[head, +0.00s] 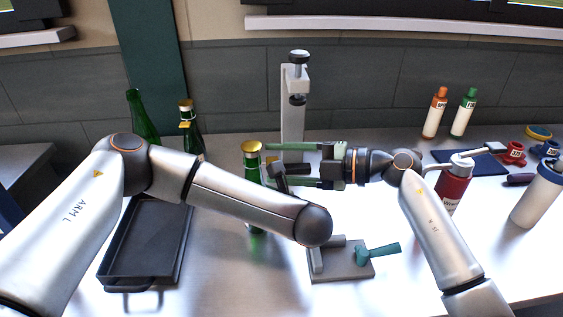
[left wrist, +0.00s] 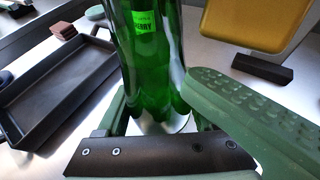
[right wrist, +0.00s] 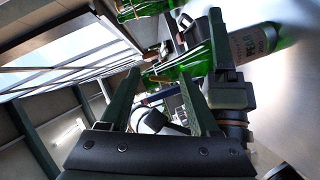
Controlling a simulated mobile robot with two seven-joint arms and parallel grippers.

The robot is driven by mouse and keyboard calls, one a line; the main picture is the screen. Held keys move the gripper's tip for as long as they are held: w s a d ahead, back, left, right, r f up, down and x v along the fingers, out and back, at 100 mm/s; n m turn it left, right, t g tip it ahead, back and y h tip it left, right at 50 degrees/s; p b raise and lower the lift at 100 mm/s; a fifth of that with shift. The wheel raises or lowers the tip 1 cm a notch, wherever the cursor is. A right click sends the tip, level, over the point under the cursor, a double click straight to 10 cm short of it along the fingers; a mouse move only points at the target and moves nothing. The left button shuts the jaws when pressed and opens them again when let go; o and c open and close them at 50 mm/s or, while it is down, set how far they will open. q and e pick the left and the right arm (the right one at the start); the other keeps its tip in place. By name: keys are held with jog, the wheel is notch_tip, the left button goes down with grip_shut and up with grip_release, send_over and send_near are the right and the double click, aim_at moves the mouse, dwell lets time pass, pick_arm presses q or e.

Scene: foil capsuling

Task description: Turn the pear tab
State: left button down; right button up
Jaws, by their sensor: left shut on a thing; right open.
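A green bottle (head: 252,160) with a gold cap stands upright at the middle of the table in the head view. My left gripper (left wrist: 157,110) is shut on this bottle, whose green label shows in the left wrist view. My right gripper (head: 270,165) is open, its fingers pointing left at the bottle's upper part just below the cap. The right wrist view shows a bottle (right wrist: 262,40) with a pale label reading "PEAR", beyond the open fingers. I cannot make out a tab on the held bottle. Another gold-capped bottle (head: 190,135) at the back has a yellow tag.
A black tray (head: 187,235) lies at left. An uncapped green bottle (head: 138,115) stands behind it. A pale upright stand (head: 292,120) is behind my right gripper. A grey fixture (head: 345,266) with a teal handle is in front.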

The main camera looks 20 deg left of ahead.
grip_shut()
dwell(0.5)
